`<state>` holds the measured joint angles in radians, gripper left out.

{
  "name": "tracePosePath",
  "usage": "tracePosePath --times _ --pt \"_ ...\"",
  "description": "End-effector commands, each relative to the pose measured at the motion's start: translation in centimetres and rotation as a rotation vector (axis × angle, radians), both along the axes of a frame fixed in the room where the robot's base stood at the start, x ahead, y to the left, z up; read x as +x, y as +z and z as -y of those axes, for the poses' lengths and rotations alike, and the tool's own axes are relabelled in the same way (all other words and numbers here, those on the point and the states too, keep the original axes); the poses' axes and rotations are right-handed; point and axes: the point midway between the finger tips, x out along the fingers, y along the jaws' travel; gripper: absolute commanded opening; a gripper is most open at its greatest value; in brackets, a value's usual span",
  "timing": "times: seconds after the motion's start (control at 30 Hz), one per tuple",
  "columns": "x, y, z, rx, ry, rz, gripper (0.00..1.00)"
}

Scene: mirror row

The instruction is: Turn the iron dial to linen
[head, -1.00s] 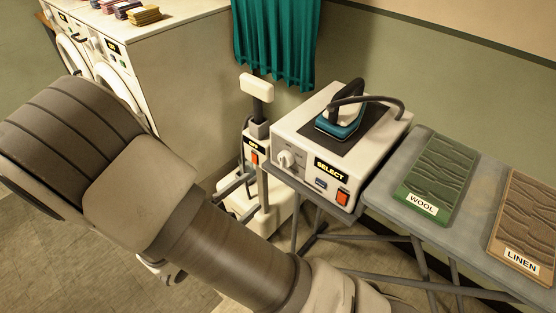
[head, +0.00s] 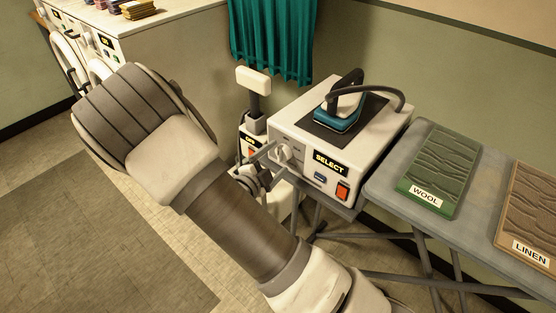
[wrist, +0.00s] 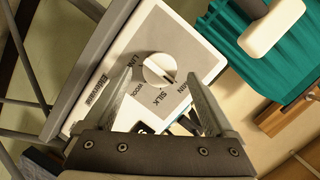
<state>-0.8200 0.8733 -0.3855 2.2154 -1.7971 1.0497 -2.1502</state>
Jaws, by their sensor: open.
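The iron station (head: 325,155) is a white box with a lit "SELECT" display and a dial (head: 283,153) on its front face. In the wrist view the dial (wrist: 159,69) is a white round knob with a dark pointer line toward the lower right. Labels ring it; "SILK" reads clearly, the others are partly legible or covered by a finger. My gripper (wrist: 157,82) is open, its fingertips to either side of the dial and apart from it in the picture; depth is unclear. In the head view my gripper (head: 264,167) is in front of the dial, partly hidden by my arm.
The iron (head: 343,108) stands on the box, its cord arching right. A red switch (head: 342,190) is below the display. Right of the box, a board (head: 400,210) holds green WOOL (head: 440,165) and brown LINEN (head: 530,200) cloths. A teal curtain (head: 272,40) hangs behind.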

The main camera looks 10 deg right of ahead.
Motion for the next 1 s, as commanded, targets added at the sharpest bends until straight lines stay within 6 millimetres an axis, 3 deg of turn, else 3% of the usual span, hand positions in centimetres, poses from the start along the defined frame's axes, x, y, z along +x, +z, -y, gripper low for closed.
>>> tracePosePath --times 0.47,0.93,1.0 --pt "1.08 -0.29 1.06 0.001 0.0 0.001 0.89" --pt "1.05 -0.3 1.04 0.001 -0.001 0.0 0.05" --pt "1.04 -0.3 1.04 0.002 -0.001 0.001 0.04"
